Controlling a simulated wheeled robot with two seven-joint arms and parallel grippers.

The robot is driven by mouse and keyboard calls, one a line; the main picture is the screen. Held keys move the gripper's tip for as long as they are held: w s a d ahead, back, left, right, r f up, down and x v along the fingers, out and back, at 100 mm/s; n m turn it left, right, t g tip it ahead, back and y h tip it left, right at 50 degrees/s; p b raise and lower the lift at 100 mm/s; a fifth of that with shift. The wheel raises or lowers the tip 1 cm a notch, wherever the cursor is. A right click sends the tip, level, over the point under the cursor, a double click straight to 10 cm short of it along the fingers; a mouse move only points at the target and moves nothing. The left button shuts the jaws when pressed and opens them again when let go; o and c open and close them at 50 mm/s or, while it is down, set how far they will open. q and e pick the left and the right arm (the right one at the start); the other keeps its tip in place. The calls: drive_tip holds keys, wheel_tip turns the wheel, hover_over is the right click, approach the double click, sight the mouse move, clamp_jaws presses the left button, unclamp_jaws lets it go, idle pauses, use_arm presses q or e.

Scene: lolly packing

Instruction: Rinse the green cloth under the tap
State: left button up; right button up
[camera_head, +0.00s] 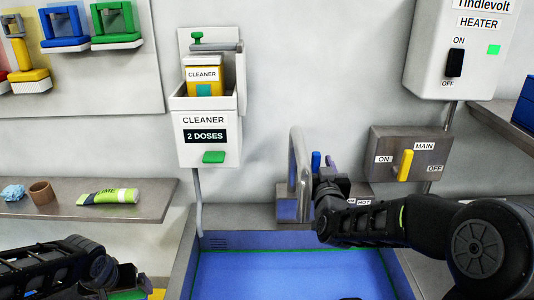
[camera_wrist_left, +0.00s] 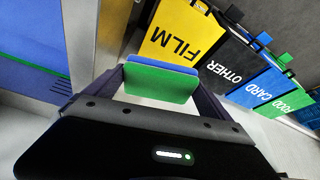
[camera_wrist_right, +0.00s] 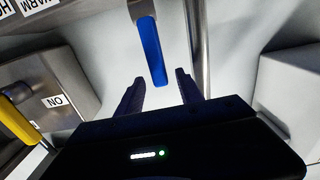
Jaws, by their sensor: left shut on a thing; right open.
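The green cloth (camera_wrist_left: 160,83) is a flat green pad between the fingers of my left gripper (camera_wrist_left: 158,88); a blue strip shows behind its top edge. In the head view my left gripper (camera_head: 130,279) is low at the left, outside the sink, with a green bit of the cloth (camera_head: 130,294) showing. The silver tap (camera_head: 298,170) stands at the back of the sink (camera_head: 270,272). My right gripper (camera_head: 326,184) is open at the tap's right. In the right wrist view the blue lever (camera_wrist_right: 152,50) points between its fingers (camera_wrist_right: 160,90), apart from both.
The cleaner dispenser (camera_head: 207,140) hangs on the wall left of the tap. A yellow lever (camera_head: 405,165) stands upright on the MAIN box at right. A shelf (camera_head: 150,204) at left holds a tube (camera_head: 108,197). Labelled bins (camera_wrist_left: 170,40) stand beyond my left gripper.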

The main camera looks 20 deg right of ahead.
sight(317, 160)
drive_tip(key=shift+p+x, duration=0.3)
drive_tip(key=shift+x, duration=1.4)
drive_tip(key=shift+c, duration=0.3)
clamp_jaws()
